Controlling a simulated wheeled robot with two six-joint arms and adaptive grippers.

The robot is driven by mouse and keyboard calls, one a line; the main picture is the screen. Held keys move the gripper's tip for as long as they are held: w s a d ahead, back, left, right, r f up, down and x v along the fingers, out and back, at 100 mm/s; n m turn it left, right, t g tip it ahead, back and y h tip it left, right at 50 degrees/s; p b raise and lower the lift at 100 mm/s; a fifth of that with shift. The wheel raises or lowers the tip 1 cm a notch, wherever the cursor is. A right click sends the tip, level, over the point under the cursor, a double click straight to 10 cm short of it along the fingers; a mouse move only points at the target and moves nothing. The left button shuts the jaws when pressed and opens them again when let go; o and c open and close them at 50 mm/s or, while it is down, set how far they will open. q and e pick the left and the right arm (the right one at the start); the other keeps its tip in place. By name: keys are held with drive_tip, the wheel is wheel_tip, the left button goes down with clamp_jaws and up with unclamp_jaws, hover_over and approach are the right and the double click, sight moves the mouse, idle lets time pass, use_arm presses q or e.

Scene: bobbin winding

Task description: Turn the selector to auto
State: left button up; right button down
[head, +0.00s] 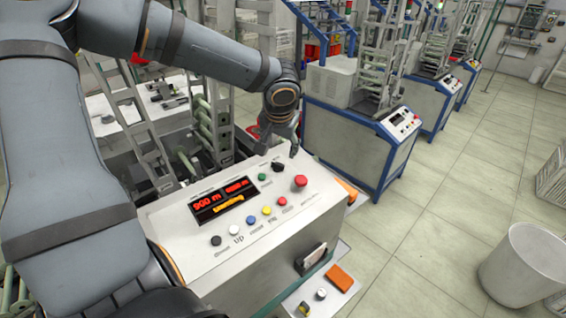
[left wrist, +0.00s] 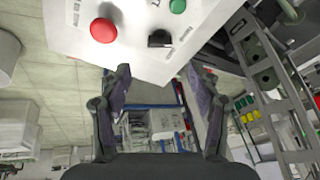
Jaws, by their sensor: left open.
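The selector is a small black knob (head: 277,167) on the light sloped panel (head: 290,220) of the winding machine, between a green button (head: 262,177) and a large red mushroom button (head: 300,181). In the left wrist view the selector (left wrist: 159,39) shows near the top, ahead of the fingers. My left gripper (head: 278,148) hangs just beyond the selector at the panel's far edge, in the head view. Its fingers (left wrist: 158,76) are spread, with nothing between them, and are apart from the knob. The knob's exact setting is too small to read. My right gripper is not in view.
The panel also carries a red-lit display (head: 222,198) and a row of coloured buttons (head: 250,220). A metal ladder-like frame (head: 135,125) stands close behind it. A white bin (head: 520,262) stands right; the floor between is clear.

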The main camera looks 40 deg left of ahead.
sight(278, 164)
use_arm(q)
drive_tip(key=x, duration=0.9)
drive_tip(key=shift+w+f+p, duration=0.1)
drive_tip(key=shift+f+p, duration=0.15)
drive_tip(key=shift+p, duration=0.05)
drive_tip(key=c, duration=1.2)
drive_tip(key=shift+o, duration=0.2)
drive_tip(key=shift+a+r+m+h+p, duration=0.1)
drive_tip(key=shift+r+m+h+p, duration=0.1)
drive_tip(key=shift+m+p, duration=0.5)
drive_tip(key=shift+r+m+h+p, duration=0.1)
drive_tip(key=shift+m+h+p, duration=0.1)
drive_tip(key=shift+m+p, duration=0.45)
drive_tip(key=m+h+p, duration=0.1)
drive_tip(key=m+p, duration=0.1)
drive_tip(key=m, duration=0.1)
drive_tip(key=shift+f+m, duration=0.1)
drive_tip(key=shift+m, duration=0.25)
drive_tip(key=m+p, duration=0.1)
drive_tip(key=m, duration=0.1)
drive_tip(key=shift+a+f+m+h, duration=0.1)
drive_tip(key=shift+m+h, duration=0.2)
drive_tip(key=shift+f+m+g+h, duration=0.1)
drive_tip(key=shift+m+g+h, duration=0.25)
drive_tip(key=shift+m, duration=1.05)
